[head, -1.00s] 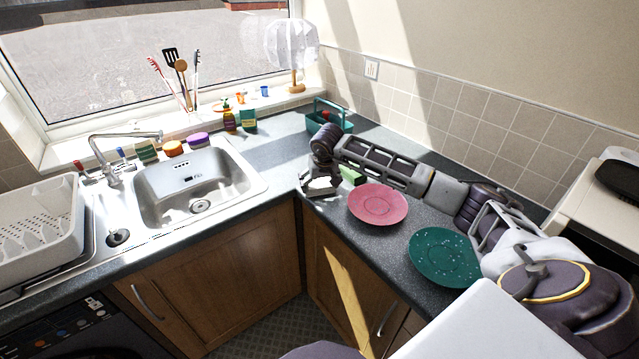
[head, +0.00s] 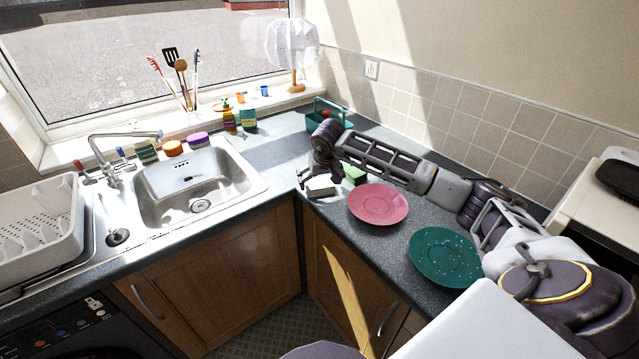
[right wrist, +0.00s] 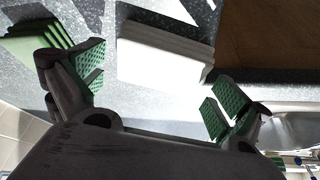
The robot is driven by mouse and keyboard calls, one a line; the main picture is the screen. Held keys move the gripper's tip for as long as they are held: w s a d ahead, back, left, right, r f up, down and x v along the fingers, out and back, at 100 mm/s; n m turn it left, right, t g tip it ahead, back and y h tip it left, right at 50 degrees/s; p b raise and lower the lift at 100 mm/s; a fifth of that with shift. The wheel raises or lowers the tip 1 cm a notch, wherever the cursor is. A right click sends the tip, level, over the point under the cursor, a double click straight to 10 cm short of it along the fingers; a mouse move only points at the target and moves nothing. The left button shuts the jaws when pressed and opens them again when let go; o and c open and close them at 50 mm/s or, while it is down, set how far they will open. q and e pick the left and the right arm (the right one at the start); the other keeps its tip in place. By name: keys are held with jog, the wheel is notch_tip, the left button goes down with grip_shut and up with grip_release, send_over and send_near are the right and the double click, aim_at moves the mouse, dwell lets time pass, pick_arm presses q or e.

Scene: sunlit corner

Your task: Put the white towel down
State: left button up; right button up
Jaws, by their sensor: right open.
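The white towel (head: 320,187) is a small folded block lying on the dark worktop, near the counter's inner corner. It also shows in the right wrist view (right wrist: 163,58), with layered folded edges. My right gripper (head: 317,178) is over the towel with its fingers spread. In the right wrist view its green-padded fingers (right wrist: 155,90) stand wide apart, with gaps between them and the towel. The gripper partly hides the towel in the head view. My left gripper is not in view.
A green folded item (head: 355,175) lies right beside the towel. A pink plate (head: 378,204) and a dark green plate (head: 445,257) stand nearer on the right. A teal caddy (head: 328,115) is behind my gripper. The sink (head: 193,190) is to the left, with clear worktop between.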

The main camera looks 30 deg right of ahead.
jog(key=v, duration=0.4)
jog(key=d+v, duration=0.1)
jog(key=v, duration=0.5)
notch_tip(320, 180, up, 9)
jog(key=p, duration=0.7)
send_over(320, 182)
jog(key=s+a, duration=0.2)
jog(key=s, duration=0.3)
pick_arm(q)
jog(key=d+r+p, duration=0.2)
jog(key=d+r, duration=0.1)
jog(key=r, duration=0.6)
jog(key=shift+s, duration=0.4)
pick_arm(e)
jog(key=shift+w+d+r, duration=0.15)
jog(key=shift+w+r, duration=0.05)
jog(key=shift+r, duration=0.45)
